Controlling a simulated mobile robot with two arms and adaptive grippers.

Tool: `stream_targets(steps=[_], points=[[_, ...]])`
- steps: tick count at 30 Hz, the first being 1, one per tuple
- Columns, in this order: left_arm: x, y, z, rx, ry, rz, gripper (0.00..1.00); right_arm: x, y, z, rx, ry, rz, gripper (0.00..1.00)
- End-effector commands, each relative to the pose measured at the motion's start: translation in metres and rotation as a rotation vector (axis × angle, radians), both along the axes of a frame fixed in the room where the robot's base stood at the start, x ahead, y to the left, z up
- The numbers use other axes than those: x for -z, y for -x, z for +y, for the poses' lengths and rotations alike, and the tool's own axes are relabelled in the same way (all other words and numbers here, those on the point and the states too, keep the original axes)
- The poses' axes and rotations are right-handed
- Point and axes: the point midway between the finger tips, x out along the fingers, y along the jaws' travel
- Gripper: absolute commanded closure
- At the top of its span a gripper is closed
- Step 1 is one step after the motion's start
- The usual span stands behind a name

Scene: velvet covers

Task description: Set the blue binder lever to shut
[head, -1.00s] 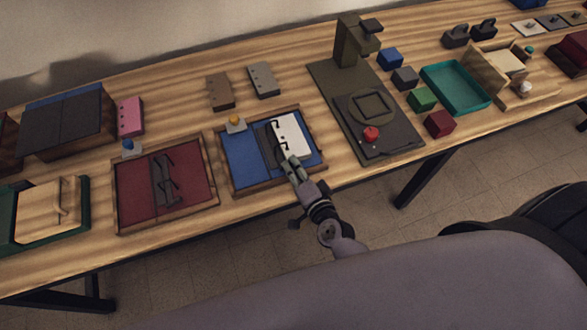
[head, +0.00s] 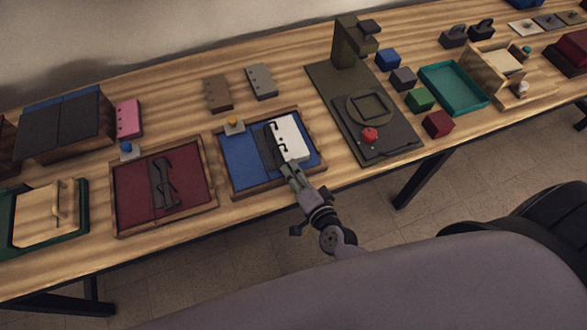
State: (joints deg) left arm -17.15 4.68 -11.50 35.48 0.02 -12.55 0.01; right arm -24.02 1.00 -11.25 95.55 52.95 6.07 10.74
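The blue binder (head: 239,164) lies open in a wooden-edged tray at the middle of the table. A dark ring mechanism (head: 267,150) runs along its middle, with thin dark arcs at its right side. A white punched block (head: 292,136) lies on the binder's right half, against the arcs. My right gripper (head: 287,166) is at the lower end of the mechanism, just below the white block. Its fingertips are small and partly merge with the mechanism, so contact and opening are unclear. The lever's position cannot be made out. My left gripper is out of view.
A yellow-knobbed block (head: 234,126) sits at the binder's upper left corner. A red binder (head: 133,190) lies to the left. A dark press-like stand (head: 350,75) with a red knob is to the right. Brown (head: 218,94) and grey (head: 261,81) punched blocks lie behind.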

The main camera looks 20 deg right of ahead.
Motion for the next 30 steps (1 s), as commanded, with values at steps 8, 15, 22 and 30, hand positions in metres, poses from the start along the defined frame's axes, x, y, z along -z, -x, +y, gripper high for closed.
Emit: stream_targets(steps=[8,15,22,30], points=[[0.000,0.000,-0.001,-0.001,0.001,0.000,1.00,-0.011,0.043,-0.005,-0.001,0.002,0.000,0.71],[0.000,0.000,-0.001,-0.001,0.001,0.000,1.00,-0.017,0.061,-0.008,0.001,0.001,-0.003,0.71],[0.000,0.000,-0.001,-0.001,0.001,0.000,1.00,-0.018,0.062,-0.008,0.001,0.001,-0.003,0.71],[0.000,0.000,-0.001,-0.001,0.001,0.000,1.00,-0.018,0.062,-0.008,0.001,0.001,-0.003,0.71]])
